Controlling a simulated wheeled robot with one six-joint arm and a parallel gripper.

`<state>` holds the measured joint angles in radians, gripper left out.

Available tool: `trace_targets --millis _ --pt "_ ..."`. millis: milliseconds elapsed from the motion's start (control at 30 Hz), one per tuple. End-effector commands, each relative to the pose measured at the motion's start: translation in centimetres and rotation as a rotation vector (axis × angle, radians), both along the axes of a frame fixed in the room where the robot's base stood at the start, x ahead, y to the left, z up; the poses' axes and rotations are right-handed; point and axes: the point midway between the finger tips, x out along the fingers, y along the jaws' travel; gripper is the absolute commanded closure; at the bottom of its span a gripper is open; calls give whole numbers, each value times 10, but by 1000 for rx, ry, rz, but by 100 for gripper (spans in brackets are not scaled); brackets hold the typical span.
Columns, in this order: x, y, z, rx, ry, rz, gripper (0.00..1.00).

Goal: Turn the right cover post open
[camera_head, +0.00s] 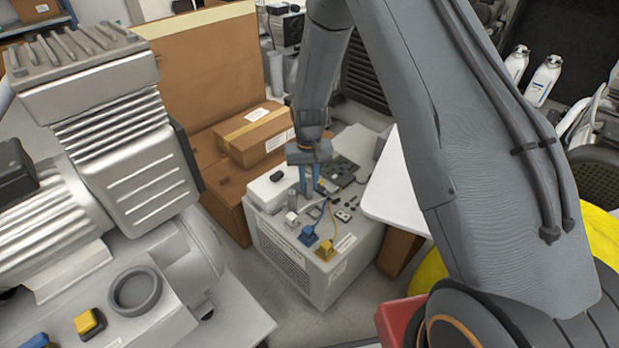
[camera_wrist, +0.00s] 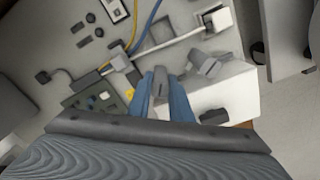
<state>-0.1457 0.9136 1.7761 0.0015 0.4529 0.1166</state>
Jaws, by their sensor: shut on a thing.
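My gripper (camera_wrist: 161,90) has two blue fingers, shut on a grey post in the wrist view, the right cover post (camera_wrist: 160,76). The post's grey top shows between the fingers. In the head view my gripper (camera_head: 307,184) points down over the top of the white cabinet (camera_head: 345,250), and the held post is mostly hidden there. A second grey post (camera_wrist: 207,66) stands apart to the right in the wrist view, tilted in that picture. In the head view this other post (camera_head: 293,199) is left of my fingers, near a white box (camera_head: 262,191).
A yellow plug (camera_head: 325,250), a blue plug (camera_head: 308,236) and a white plug (camera_head: 291,218) with cables sit near the cabinet's front edge. A green board (camera_head: 340,171) lies behind my gripper. A cardboard box (camera_head: 255,137) stands behind, and a large compressor (camera_head: 110,140) at left.

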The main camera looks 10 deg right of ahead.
Motion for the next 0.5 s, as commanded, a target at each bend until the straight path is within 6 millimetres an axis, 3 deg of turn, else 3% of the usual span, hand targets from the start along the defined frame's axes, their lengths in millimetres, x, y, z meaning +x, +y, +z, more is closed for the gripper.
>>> trace_targets --millis 500 --pt "2 0 2 1 -5 -325 100"
